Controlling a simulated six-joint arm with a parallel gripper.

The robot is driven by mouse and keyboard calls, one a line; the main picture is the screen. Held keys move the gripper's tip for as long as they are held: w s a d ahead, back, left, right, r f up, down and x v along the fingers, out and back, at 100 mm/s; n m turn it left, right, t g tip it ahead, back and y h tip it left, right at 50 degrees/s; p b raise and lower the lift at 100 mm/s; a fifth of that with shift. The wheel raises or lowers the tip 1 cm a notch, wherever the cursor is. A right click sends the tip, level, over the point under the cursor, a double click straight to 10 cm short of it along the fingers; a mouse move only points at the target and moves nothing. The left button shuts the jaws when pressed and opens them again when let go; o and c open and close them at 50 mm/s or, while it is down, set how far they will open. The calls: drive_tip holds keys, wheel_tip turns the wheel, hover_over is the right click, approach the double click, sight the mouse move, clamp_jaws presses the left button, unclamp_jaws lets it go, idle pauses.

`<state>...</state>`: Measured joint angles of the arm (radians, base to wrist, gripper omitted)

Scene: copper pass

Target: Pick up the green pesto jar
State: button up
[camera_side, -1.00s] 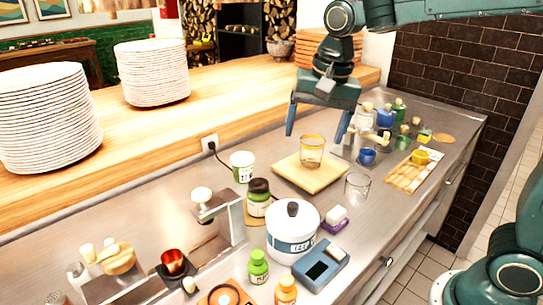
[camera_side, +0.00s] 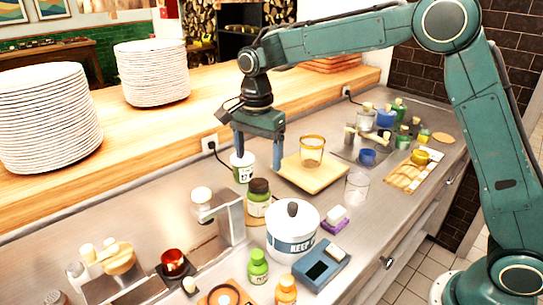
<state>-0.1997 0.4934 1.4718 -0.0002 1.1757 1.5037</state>
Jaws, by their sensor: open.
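A green jar with a dark lid and a pale label (camera_side: 258,203) stands upright on the steel counter, left of the white pot; I take it as the pesto jar, though its label is too small to read. My gripper (camera_side: 259,158) is open and empty, pointing down. Its fingers hang above and slightly behind the jar, apart from it.
A white lidded pot (camera_side: 292,240) stands close right of the jar, with a metal stand (camera_side: 231,220) close left. A wooden board (camera_side: 300,177) bears a glass (camera_side: 312,151). A smaller green bottle (camera_side: 258,268) stands nearer the front.

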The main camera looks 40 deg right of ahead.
sight(259, 183)
drive_tip(key=shift+f, duration=4.25)
drive_tip(key=shift+f, duration=0.15)
drive_tip(key=shift+f, duration=2.45)
drive_tip(key=shift+c, duration=0.5)
drive_tip(key=c, duration=1.1)
drive_tip(key=shift+c, duration=0.3)
drive_tip(key=shift+r, duration=0.15)
